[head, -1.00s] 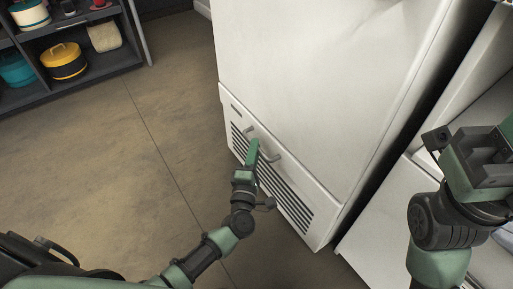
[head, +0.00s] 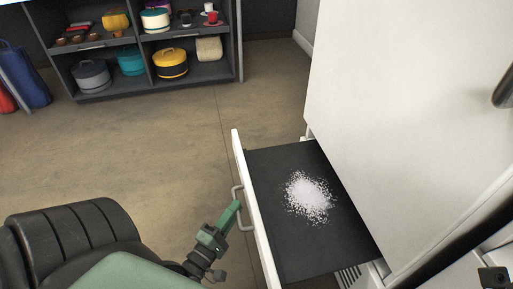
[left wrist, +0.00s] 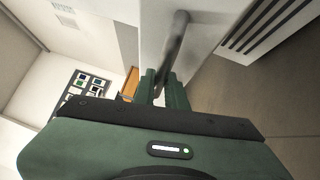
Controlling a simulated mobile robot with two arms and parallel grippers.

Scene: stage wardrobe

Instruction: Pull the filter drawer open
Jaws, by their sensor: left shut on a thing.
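The filter drawer (head: 262,225) stands pulled out from the bottom of the white cabinet (head: 410,120). Its dark tray holds a heap of pale lint-like bits (head: 309,196). A grey bar handle (head: 235,191) is on the drawer's white front. My left gripper (head: 237,207) is shut on this handle. In the left wrist view the green fingers (left wrist: 165,92) close around the handle bar (left wrist: 177,45). Only a dark piece of what looks like my right gripper (head: 495,279) shows at the bottom right corner, and its jaws are hidden.
A dark shelf unit (head: 122,92) with round boxes, cups and other items stands at the back left. Blue and red bags (head: 24,75) lean beside it. The brown floor (head: 130,145) between the shelf and the drawer is clear.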

